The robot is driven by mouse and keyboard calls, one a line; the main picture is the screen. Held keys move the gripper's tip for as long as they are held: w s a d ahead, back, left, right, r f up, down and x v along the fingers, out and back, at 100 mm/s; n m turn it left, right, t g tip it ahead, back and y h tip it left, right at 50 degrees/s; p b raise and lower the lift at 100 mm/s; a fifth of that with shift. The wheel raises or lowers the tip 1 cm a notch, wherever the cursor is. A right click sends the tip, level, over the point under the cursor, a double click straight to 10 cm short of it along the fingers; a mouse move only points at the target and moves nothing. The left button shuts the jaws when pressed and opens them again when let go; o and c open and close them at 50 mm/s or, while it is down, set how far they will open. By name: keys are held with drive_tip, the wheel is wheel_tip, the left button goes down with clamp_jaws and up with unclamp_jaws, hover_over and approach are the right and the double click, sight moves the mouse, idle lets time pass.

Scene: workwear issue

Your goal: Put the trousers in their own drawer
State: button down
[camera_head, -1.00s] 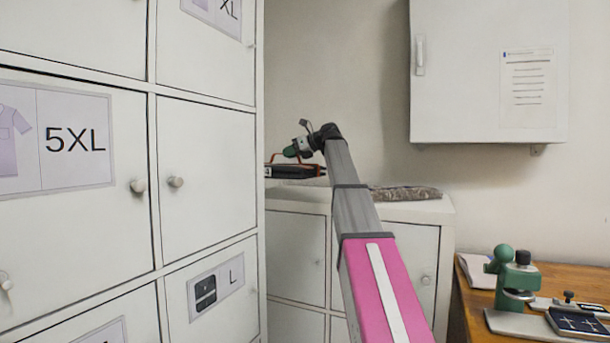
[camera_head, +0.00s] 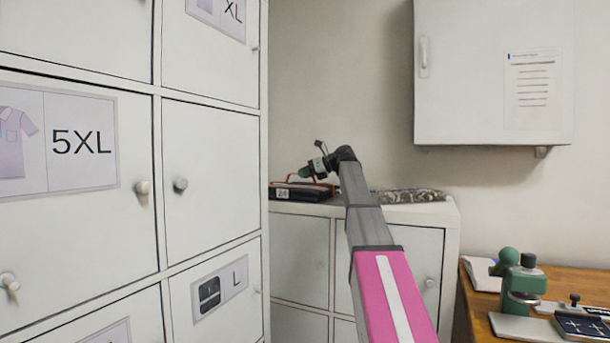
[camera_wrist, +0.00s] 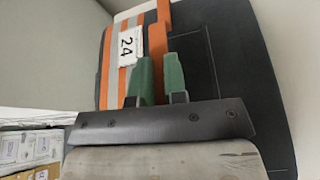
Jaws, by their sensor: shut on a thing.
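A dark, flat bundle (camera_head: 298,192), which looks like the folded trousers, is at the top of the low white cabinet, beside the tall lockers. It carries a white "24" tag. In the wrist view the bundle (camera_wrist: 215,55) is black with orange and grey stripes, and an orange strap (camera_wrist: 157,40) runs up from it. My gripper (camera_wrist: 158,78) has its green fingers shut on the strap; it also shows in the head view (camera_head: 309,172). I cannot tell whether the bundle rests on the cabinet. A locker label reading L (camera_head: 220,288) shows a dark garment-like picture.
Tall white lockers (camera_head: 208,170) fill the left, with a shirt label reading 5XL. A grey patterned item (camera_head: 410,195) lies on the low cabinet (camera_head: 420,215). A wall cabinet (camera_head: 480,70) hangs above. A wooden desk (camera_head: 480,310) with a green device (camera_head: 522,285) stands right.

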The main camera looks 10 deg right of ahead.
drive_tip(key=c, duration=1.2)
unclamp_jaws()
drive_tip(key=shift+o, duration=0.2)
